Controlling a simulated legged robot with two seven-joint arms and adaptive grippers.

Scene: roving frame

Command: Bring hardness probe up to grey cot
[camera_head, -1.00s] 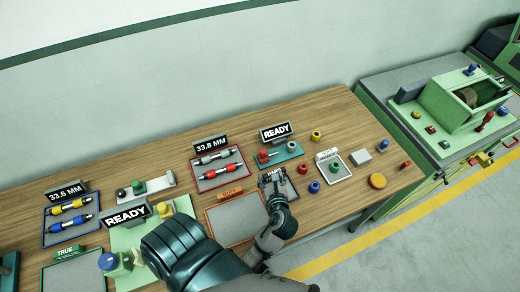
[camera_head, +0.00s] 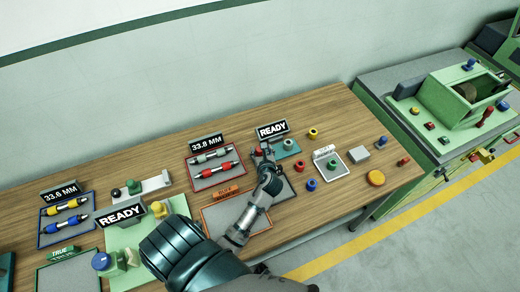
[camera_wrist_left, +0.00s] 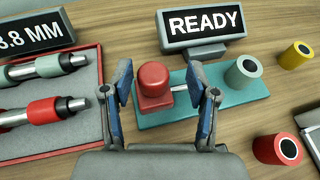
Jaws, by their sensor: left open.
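The hardness probe appears to be the red knob (camera_wrist_left: 153,84) on a teal base (camera_wrist_left: 230,84) below a READY sign (camera_wrist_left: 204,22) in the left wrist view. A short rod runs from it toward a grey-green hollow cylinder (camera_wrist_left: 243,72), which may be the grey cot. The base also shows in the head view (camera_head: 291,153). My left gripper (camera_wrist_left: 166,100) is open, its blue-padded fingers on either side of the red knob; contact cannot be told. In the head view my left gripper (camera_head: 267,160) partly covers the knob. My right gripper is not in view.
A red-rimmed tray (camera_head: 194,175) with rollers lies left of the base. Yellow (camera_head: 313,133), red (camera_head: 311,184) and blue (camera_head: 308,168) rings stand to the right. A white-rimmed tray (camera_head: 341,172) and an orange disc (camera_head: 376,177) lie farther right.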

